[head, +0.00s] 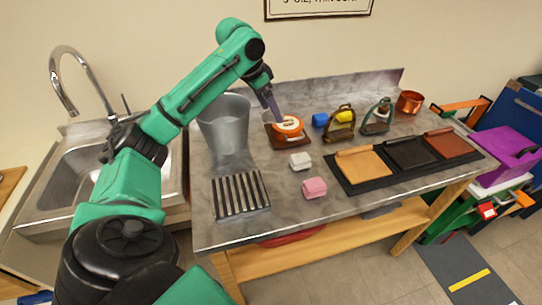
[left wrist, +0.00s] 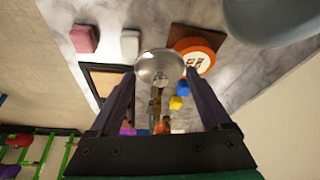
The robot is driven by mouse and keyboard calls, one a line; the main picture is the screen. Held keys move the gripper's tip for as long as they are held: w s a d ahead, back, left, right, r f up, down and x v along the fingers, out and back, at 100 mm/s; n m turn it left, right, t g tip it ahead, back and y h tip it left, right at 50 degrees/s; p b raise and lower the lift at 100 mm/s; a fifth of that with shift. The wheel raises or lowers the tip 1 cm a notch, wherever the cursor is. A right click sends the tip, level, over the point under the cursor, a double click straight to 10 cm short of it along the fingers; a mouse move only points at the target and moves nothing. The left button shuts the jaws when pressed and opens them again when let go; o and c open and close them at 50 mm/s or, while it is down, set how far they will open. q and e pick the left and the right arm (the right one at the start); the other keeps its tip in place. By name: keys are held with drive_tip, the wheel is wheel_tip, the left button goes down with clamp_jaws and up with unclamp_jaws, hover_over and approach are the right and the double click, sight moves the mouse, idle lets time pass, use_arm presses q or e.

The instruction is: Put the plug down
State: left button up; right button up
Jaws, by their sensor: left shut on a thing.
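My left gripper (head: 275,112) is over the orange round piece (head: 287,126), which sits on a brown square board (head: 301,143) on the grey table. In the left wrist view my left gripper (left wrist: 160,75) is shut on a shiny, pale grey round thing, which I take to be the plug (left wrist: 159,65). The fingers stand apart with it between their tips. The orange piece (left wrist: 197,52) and brown board (left wrist: 188,31) lie beyond and to the right of it there. In the head view the plug is hard to make out. My right gripper is not in view.
A grey bucket (head: 224,128) stands left of the board. A white block (head: 300,161), pink block (head: 314,188) and slatted rack (head: 240,195) are in front. Blue block (head: 320,120), two small bags and a copper pot (head: 409,102) stand right. A black tray (head: 348,186) holds coloured panels.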

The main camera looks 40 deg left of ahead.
sight(273, 158)
use_arm(q)
wheel_tip(273, 158, down, 17)
drive_tip(key=shift+a+r+p, duration=0.1)
drive_tip(key=shift+a+p, duration=0.05)
drive_tip(key=shift+p, duration=0.2)
drive_tip(key=o, duration=1.2)
drive_tip(key=shift+c, duration=0.2)
drive_tip(key=b+v, duration=0.1)
drive_tip(key=v, duration=1.1)
